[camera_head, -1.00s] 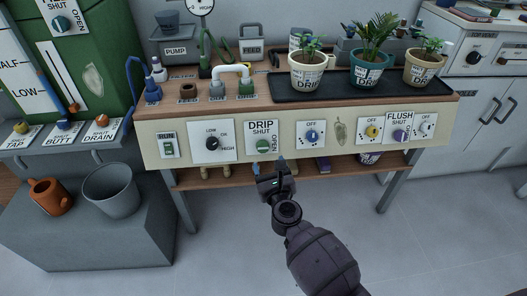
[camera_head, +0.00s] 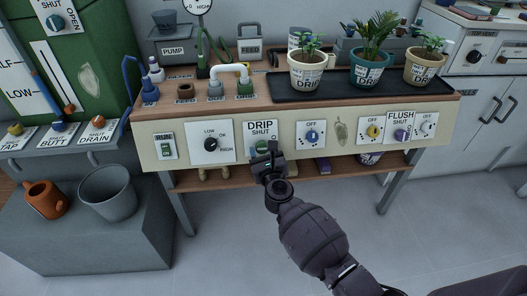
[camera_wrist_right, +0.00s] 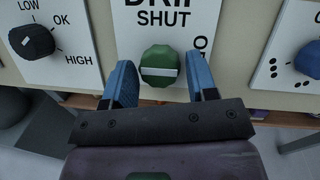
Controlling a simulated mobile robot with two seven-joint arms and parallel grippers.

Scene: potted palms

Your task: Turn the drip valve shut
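The drip valve is a green knob (camera_wrist_right: 161,66) with a pale bar across its face, on a white plate lettered DRIP, SHUT and OPEN (camera_head: 262,130). In the right wrist view the bar lies about level. My right gripper (camera_wrist_right: 163,82) is open, with one blue finger on each side of the knob's lower part and a gap on both sides. In the head view my right gripper (camera_head: 265,153) is in front of the plate and hides part of the green knob (camera_head: 262,146). My left gripper is not in view.
A black LOW-OK-HIGH knob (camera_wrist_right: 32,41) is left of the valve and a blue knob (camera_wrist_right: 309,59) is right of it. Potted plants stand on a black tray (camera_head: 290,92) above the panel. A wooden shelf (camera_head: 230,180) runs below.

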